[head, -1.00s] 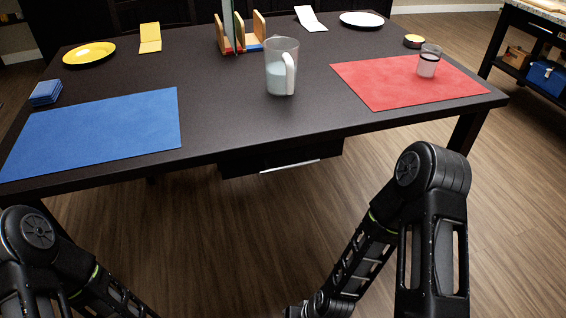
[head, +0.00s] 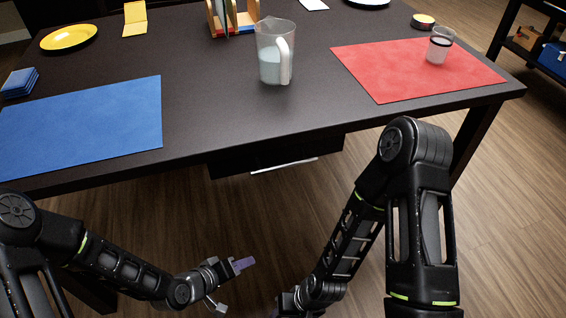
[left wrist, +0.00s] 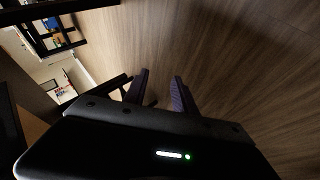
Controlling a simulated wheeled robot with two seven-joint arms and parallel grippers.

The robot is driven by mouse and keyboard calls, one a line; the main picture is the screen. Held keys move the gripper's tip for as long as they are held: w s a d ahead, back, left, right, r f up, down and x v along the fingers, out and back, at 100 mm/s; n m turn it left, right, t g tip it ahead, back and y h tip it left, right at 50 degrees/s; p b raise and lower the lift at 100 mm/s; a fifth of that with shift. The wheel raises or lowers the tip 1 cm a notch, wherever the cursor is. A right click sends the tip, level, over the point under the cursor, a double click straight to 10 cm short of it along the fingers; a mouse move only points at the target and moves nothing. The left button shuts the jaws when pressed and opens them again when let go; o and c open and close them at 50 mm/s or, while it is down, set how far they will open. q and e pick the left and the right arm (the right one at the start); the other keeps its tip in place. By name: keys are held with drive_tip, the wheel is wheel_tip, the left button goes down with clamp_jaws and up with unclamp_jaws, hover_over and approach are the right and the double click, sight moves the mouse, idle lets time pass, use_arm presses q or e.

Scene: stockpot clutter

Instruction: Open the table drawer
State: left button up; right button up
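The black table (head: 205,110) has a dark drawer (head: 232,164) under its front edge, with a pale bar handle (head: 284,165) across its front. The drawer looks shut. My left gripper (head: 243,265) is in front of and below the drawer, apart from the handle. In the left wrist view its two purple fingers (left wrist: 159,88) stand apart with nothing between them, and the drawer handle does not show there.
On the table are a pitcher (head: 275,55), a blue mat (head: 80,125), a red mat (head: 415,75) with a glass (head: 439,45), a yellow plate (head: 69,37) and a wooden rack (head: 232,20). The floor before the drawer is clear apart from my arms.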

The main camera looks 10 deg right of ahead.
use_arm(q)
drive_tip(key=w+d+r+t+h, duration=0.4)
drive_tip(key=w+r, duration=0.3)
drive_tip(key=r, duration=0.4)
drive_tip(key=m+g+h+b, duration=0.2)
drive_tip(key=m+h, duration=0.2)
drive_tip(key=h, duration=0.3)
approach(283, 166)
drive_tip(key=x, duration=0.2)
drive_tip(key=shift+w+d+f, duration=0.1)
drive_tip(key=shift+w+f, duration=0.1)
drive_tip(key=shift+f, duration=0.1)
drive_tip(key=shift+d, duration=0.1)
drive_tip(key=b+x, duration=0.1)
drive_tip(key=x, duration=0.5)
drive_tip(key=shift+w+d, duration=0.15)
drive_tip(key=shift+d, duration=0.1)
drive_tip(key=shift+w+d+r, duration=0.25)
drive_tip(key=shift+d, duration=0.25)
clamp_jaws()
